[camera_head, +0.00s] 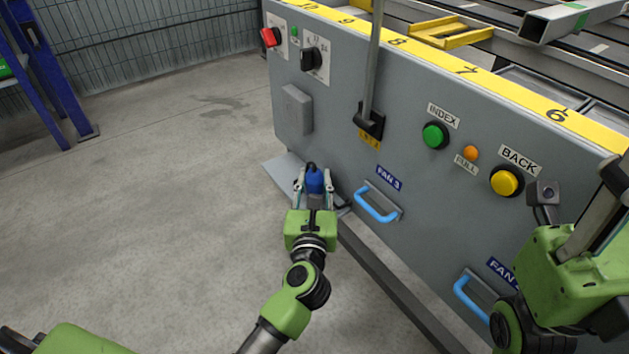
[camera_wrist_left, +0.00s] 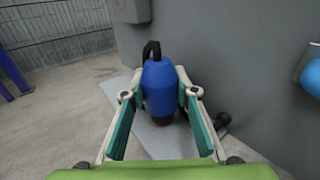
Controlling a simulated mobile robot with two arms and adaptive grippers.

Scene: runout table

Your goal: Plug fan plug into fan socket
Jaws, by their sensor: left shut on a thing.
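The blue fan plug (camera_head: 314,180) is between the fingers of my left gripper (camera_head: 314,188), beside the lower left end of the grey cabinet. In the left wrist view the plug (camera_wrist_left: 160,88) stands roughly upright with a black loop at its top, and my left gripper (camera_wrist_left: 160,95) is shut on it. A small dark part (camera_wrist_left: 222,121) lies to its right by the cabinet wall. I cannot make out the fan socket for certain. My right gripper (camera_head: 570,205) shows partly at the right edge, close to the cabinet; its jaw state is unclear.
The grey cabinet (camera_head: 340,150) carries blue handles (camera_head: 376,206), fan labels, a green button (camera_head: 435,135), a yellow button (camera_head: 507,181) and a lever (camera_head: 371,120). A grey plate (camera_head: 277,172) lies at its foot. The floor to the left is clear.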

